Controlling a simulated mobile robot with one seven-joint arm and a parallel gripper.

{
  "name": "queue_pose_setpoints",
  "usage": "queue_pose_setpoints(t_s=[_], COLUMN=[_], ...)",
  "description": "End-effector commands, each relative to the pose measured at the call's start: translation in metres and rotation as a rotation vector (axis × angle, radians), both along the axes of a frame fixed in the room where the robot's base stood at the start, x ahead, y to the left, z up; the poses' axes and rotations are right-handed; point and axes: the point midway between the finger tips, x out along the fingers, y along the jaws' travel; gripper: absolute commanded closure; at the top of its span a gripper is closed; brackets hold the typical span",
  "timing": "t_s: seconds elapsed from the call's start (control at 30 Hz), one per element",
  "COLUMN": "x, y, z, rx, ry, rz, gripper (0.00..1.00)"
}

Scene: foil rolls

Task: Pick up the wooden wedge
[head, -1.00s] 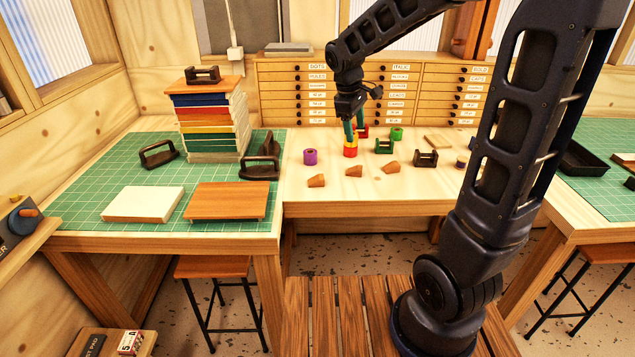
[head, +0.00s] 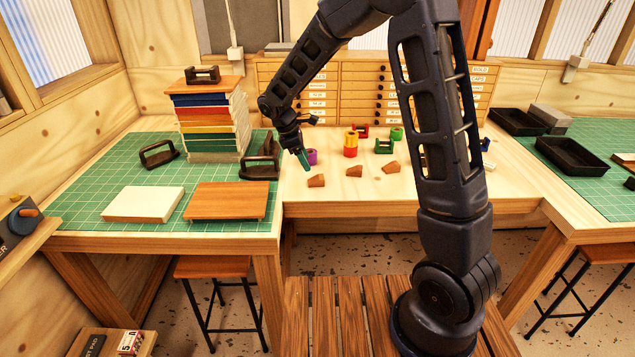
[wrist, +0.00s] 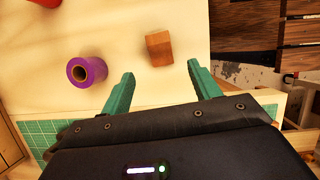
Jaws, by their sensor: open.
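Three small brown wooden wedges lie in a row on the light table: a left one (head: 316,180), a middle one (head: 354,171) and a right one (head: 391,167). My gripper (head: 305,162) is above the table, close to the left wedge and beside the purple roll (head: 312,156). In the wrist view my green fingers (wrist: 162,74) are spread apart and empty. One wedge (wrist: 159,49) lies just beyond the fingertips, roughly centred between them; it appears to be the left one. The purple roll (wrist: 86,72) is outside the fingers, to their left.
A yellow and red roll stack (head: 351,144), a green roll (head: 397,134) and a green holder (head: 384,146) stand farther back. A dark-handled tool (head: 261,165) and a book stack (head: 212,128) are at left. The table's front strip is clear.

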Motion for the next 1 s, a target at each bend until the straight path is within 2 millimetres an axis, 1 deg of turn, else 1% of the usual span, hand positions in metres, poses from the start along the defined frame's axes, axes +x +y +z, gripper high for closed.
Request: queue_pose_setpoints(t_s=[0.03, 0.1, 0.2, 0.37, 0.7, 0.83, 1.0], x=[0.0, 0.001, 0.001, 0.001, 0.002, 0.002, 0.002], y=[-0.003, -0.007, -0.011, -0.014, -0.031, -0.034, -0.034], z=[-0.008, -0.016, -0.024, -0.031, -0.069, -0.075, -0.076], rx=[-0.001, -0.001, 0.0, 0.0, -0.001, 0.0, 0.001], ry=[0.002, 0.001, 0.001, -0.001, 0.0, -0.001, -0.001], rz=[-0.001, -0.002, -0.001, -0.002, -0.002, -0.003, -0.003], gripper=[0.38, 0.38, 0.38, 0.38, 0.38, 0.38, 0.38])
